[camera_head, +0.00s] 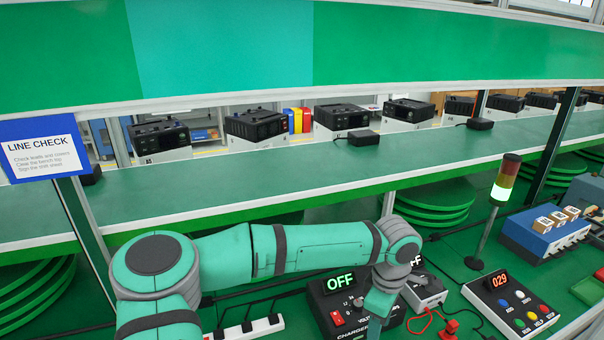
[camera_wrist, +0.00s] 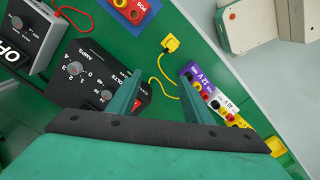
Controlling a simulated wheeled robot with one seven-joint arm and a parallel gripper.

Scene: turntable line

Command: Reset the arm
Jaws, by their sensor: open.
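My gripper (camera_wrist: 161,76) is open in the wrist view, its two teal fingers apart with nothing between them. Green bench top shows between and beyond the fingertips. A black box with a dial marked AMPS (camera_wrist: 88,68) lies left of the left finger. A terminal block with a purple 12 V label (camera_wrist: 197,75) lies by the right finger. In the head view my teal arm reaches rightward across the bench and bends down near a black unit showing OFF (camera_head: 335,302). The gripper's fingers cannot be made out there.
A yellow plug (camera_wrist: 170,44) trails a yellow lead. In the head view a signal lamp (camera_head: 506,178) is lit green, beside a counter box (camera_head: 512,302) reading 029. A white socket strip (camera_head: 248,329) lies near my arm. A raised green shelf (camera_head: 270,172) crosses behind.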

